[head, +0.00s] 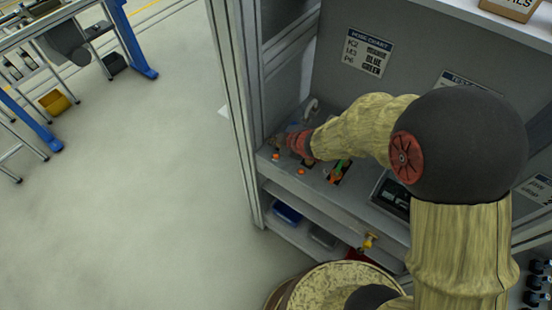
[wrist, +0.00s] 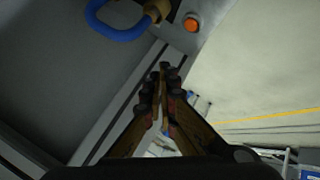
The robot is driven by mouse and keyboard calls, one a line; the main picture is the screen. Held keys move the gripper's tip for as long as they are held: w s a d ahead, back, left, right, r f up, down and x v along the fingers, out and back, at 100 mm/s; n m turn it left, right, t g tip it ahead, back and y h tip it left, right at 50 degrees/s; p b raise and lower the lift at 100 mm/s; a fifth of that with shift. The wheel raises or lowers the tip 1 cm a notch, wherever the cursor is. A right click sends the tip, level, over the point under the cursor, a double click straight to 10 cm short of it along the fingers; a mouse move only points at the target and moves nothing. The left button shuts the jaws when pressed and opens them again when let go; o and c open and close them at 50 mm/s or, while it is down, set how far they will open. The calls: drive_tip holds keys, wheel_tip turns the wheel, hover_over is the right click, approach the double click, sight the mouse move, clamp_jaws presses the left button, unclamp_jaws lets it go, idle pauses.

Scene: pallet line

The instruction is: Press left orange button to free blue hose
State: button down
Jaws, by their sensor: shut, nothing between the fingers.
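The left orange button (head: 276,156) sits at the left front corner of the grey bench panel. An orange button also shows near the top of the wrist view (wrist: 191,24), on a metal plate. The blue hose (wrist: 115,37) curves in a loop at the upper left of the wrist view, its end at a brass-coloured fitting (wrist: 157,10) beside the button. My gripper (wrist: 165,70) is shut and empty, its fingertips apart from the button in the picture. In the head view my gripper (head: 281,141) is over the panel's left end, just behind the left button; its height is unclear.
A cabinet post (head: 236,130) stands at the left. A work chart (head: 367,52) hangs on the back wall. Open floor lies left.

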sight(275, 158)
drive_tip(key=shift+f+b, duration=2.5)
drive_tip(key=shift+f, duration=0.65)
drive_tip(key=shift+f, duration=0.35)
drive_tip(key=shift+f+b, duration=0.5)
drive_tip(key=shift+b, duration=0.1)
drive_tip(key=shift+r, duration=0.15)
drive_tip(key=shift+r+p, duration=0.75)
drive_tip(key=shift+p, duration=0.1)
wheel_tip(275, 158, up, 5)
drive_tip(key=p, duration=0.5)
